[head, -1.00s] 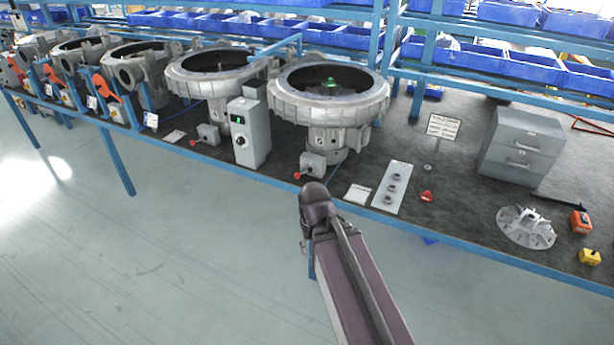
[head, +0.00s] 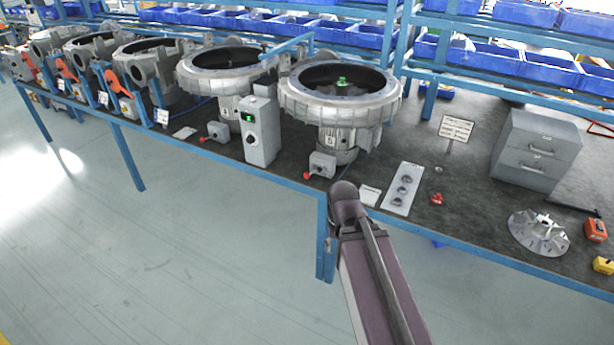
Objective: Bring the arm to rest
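My arm (head: 374,270) reaches up from the bottom of the head view, with its bent joint in front of the bench's front edge. My gripper is not visible in the head view. The long dark bench (head: 290,187) on blue legs runs across the view, and several round grey blower housings stand on it. The nearest blower housing (head: 340,108) has a small green part (head: 342,82) inside its ring.
A grey control box (head: 261,130) stands beside the nearest blower. A plate with round parts (head: 403,189), a red piece (head: 437,199), a finned grey wheel (head: 539,233) and a drawer cabinet (head: 536,150) are to the right. Open floor (head: 150,260) lies at left front.

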